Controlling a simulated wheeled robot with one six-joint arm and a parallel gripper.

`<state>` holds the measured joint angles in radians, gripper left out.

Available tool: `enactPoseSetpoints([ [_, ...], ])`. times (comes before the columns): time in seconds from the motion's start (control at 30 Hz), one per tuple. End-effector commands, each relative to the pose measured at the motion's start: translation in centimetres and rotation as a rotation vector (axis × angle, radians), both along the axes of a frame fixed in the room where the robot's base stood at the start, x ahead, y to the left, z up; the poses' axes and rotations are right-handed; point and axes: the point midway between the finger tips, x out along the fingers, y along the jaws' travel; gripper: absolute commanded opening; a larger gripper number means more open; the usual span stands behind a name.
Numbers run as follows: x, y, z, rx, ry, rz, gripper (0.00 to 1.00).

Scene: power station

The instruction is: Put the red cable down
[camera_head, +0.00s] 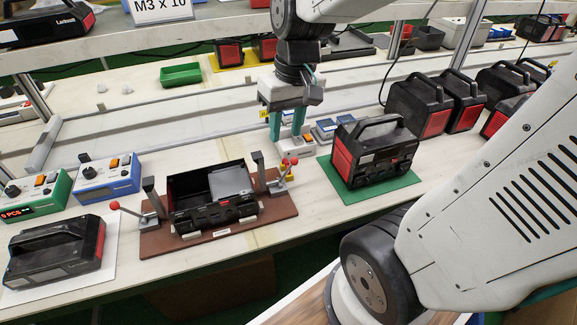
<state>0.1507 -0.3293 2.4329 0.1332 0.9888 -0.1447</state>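My gripper (287,130) points down at the middle of the bench, with its two teal fingers apart. I see nothing between the fingers, so it looks open and empty. It is above and behind the open black power station case (215,200), close to a small white box with an orange button (296,145). I cannot make out a red cable anywhere in this view; it may be hidden or too small to see.
The case sits on a brown fixture (185,238) with red-knobbed clamps. A black-and-red power station (375,152) stands on a green mat (372,188) at right. Blue (106,178) and green (36,195) control boxes stand at left. A green bin (180,75) is behind.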

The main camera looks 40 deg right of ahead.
Motion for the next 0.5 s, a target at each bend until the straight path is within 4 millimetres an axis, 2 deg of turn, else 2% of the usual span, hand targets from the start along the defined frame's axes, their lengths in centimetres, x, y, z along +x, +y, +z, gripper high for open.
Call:
enactPoseSetpoints([
  [0.1, 3.7, -1.8, -3.2, 0.035, 0.021, -0.045, 0.35],
  [0.3, 8.8, -5.5, -9.4, 0.076, 0.036, -0.119, 0.35],
  [0.5, 11.3, -8.5, -14.7, 0.095, 0.043, -0.177, 0.35],
])
